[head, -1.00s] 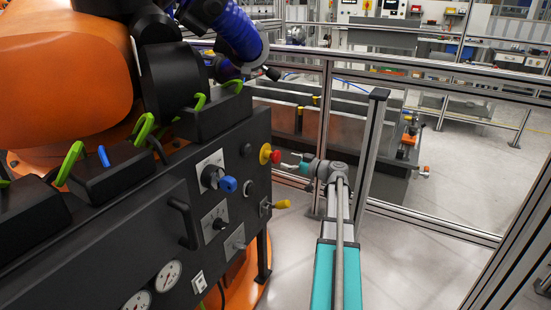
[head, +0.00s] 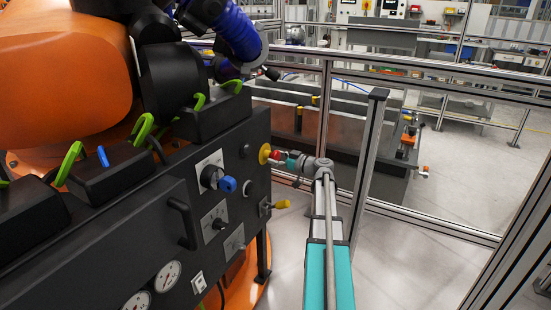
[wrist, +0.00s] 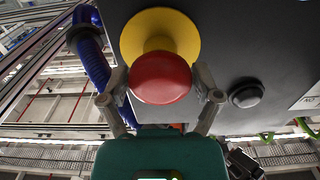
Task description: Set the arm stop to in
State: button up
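The arm stop is a red mushroom button (wrist: 160,78) on a yellow round collar (wrist: 137,38), mounted on the dark drive unit panel. In the head view the yellow collar (head: 264,154) is at the panel's right end, with the red button (head: 274,156) partly covered by my gripper (head: 282,158). In the wrist view my gripper (wrist: 160,88) has its two fingers apart, one on each side of the red button, with the fingertips beside its edge. Whether the fingers touch the button is hard to tell.
Below the stop are a blue knob (head: 227,184), a yellow-handled lever (head: 281,204) and a black panel handle (head: 183,222). A dark round button (wrist: 246,95) lies right of the stop in the wrist view. A metal fence post (head: 370,150) stands close right of my arm.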

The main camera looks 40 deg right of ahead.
jog(key=c, duration=0.7)
jog(key=shift+x, duration=0.8)
jog(key=o, duration=1.2)
jog(key=shift+s, duration=0.15)
jog(key=shift+v, duration=5.85)
jog(key=shift+d+f, duration=0.1)
